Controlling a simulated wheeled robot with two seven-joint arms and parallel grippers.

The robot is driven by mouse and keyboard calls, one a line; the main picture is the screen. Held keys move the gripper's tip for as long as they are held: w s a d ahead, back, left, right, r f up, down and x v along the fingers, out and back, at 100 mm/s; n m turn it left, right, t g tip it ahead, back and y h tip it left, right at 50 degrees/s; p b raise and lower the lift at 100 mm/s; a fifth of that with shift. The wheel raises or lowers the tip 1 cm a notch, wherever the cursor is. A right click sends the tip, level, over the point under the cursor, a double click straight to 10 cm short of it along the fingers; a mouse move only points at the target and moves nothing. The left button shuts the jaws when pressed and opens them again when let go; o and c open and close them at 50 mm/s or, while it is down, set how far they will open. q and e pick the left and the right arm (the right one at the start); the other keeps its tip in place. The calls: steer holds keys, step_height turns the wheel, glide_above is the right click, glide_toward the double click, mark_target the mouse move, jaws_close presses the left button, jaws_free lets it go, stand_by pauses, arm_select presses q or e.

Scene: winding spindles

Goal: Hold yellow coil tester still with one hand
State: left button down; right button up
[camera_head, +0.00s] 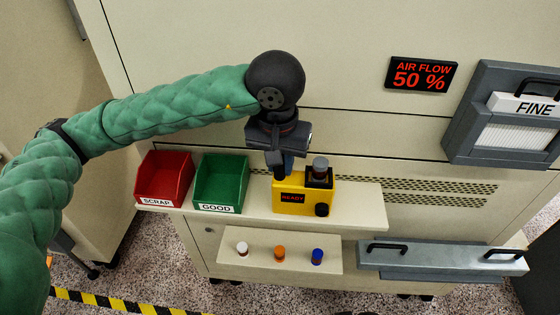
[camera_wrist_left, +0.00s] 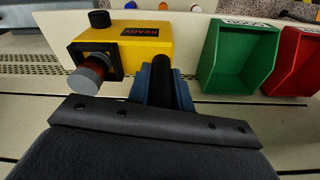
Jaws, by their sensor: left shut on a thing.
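The yellow coil tester (camera_head: 318,190) stands upright on the upper shelf, its small display reading READY. A grey-capped cylinder (camera_head: 320,167) sits in the dark socket on its top, and a black knob (camera_head: 321,210) is on its front. My left gripper (camera_head: 283,172) reaches down at the tester's left end, its blue fingers closed around a dark post beside the yellow body. In the left wrist view the tester (camera_wrist_left: 150,45) lies just ahead of the blue fingers (camera_wrist_left: 162,85), which sit around the black post. My right gripper is not in view.
A red SCRAP bin (camera_head: 163,180) and green GOOD bin (camera_head: 220,185) stand left of the tester. A lower shelf (camera_head: 270,262) bears white, orange and blue-topped spools. A grey tray with black handles (camera_head: 440,258) is at right. The upper shelf is clear right of the tester.

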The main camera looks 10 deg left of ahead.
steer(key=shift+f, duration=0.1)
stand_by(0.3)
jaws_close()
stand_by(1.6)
